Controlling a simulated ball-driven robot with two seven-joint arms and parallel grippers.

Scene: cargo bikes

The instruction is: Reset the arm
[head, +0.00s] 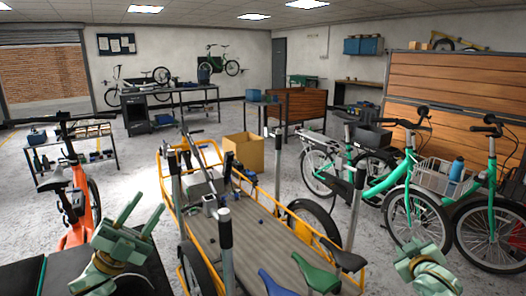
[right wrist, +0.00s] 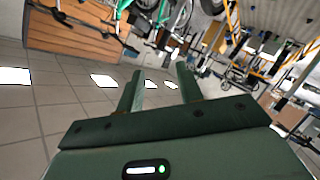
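My left gripper (head: 146,208) is at the lower left of the head view, raised in front of the orange bike. Its two fingers are apart and nothing shows between them. My right gripper (head: 416,250) is at the lower right, in front of the green bikes. In the right wrist view, the fingers of my right gripper (right wrist: 158,72) are spread with nothing held between them. That view is turned over, with the ceiling tiles in its lower part.
A cargo bike (head: 262,232) with a yellow frame and grey deck stands between my grippers. An orange bike (head: 77,205) is at left, and a green bike (head: 408,205) at right. A cardboard box (head: 244,150) stands behind the cargo bike. Open floor lies farther back.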

